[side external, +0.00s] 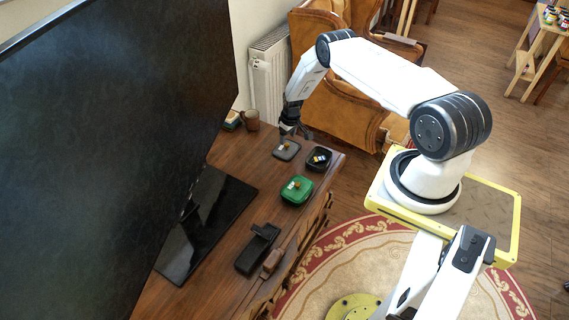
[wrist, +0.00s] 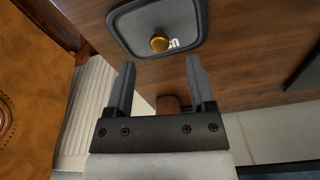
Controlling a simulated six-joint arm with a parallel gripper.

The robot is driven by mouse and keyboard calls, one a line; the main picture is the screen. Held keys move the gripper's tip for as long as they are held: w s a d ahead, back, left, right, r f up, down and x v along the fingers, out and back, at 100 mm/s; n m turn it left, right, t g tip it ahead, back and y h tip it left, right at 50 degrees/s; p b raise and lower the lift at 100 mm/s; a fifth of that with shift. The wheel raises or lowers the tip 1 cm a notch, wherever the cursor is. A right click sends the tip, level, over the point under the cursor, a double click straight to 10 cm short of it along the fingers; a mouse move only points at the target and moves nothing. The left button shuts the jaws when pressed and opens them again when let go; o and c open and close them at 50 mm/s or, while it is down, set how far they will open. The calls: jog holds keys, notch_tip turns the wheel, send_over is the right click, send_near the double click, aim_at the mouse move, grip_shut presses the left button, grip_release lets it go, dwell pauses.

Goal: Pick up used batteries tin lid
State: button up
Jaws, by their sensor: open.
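The tin lid (side external: 286,150) is a dark grey rounded square with a small brass knob. It lies on the wooden cabinet top beside a black tin (side external: 319,159) that stands uncovered with small battery-like items inside. In the wrist view the lid (wrist: 143,22) is at the top, with its knob (wrist: 159,41) just beyond the fingertips and white lettering beside it. My gripper (side external: 294,131) hangs above the lid. In the wrist view my gripper (wrist: 161,66) is open, with nothing between its two fingers.
A green lidded tin (side external: 297,190) stands nearer on the cabinet top (side external: 222,255). A black holder (side external: 257,248) sits farther forward. A large television (side external: 120,110) stands along the left. A brown mug (side external: 251,120) is at the back, and an orange armchair (side external: 335,105) stands behind the cabinet.

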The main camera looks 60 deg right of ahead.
aim_at(287, 144)
jog(key=shift+w+f, duration=0.2)
jog(key=shift+f, duration=1.8)
grip_shut()
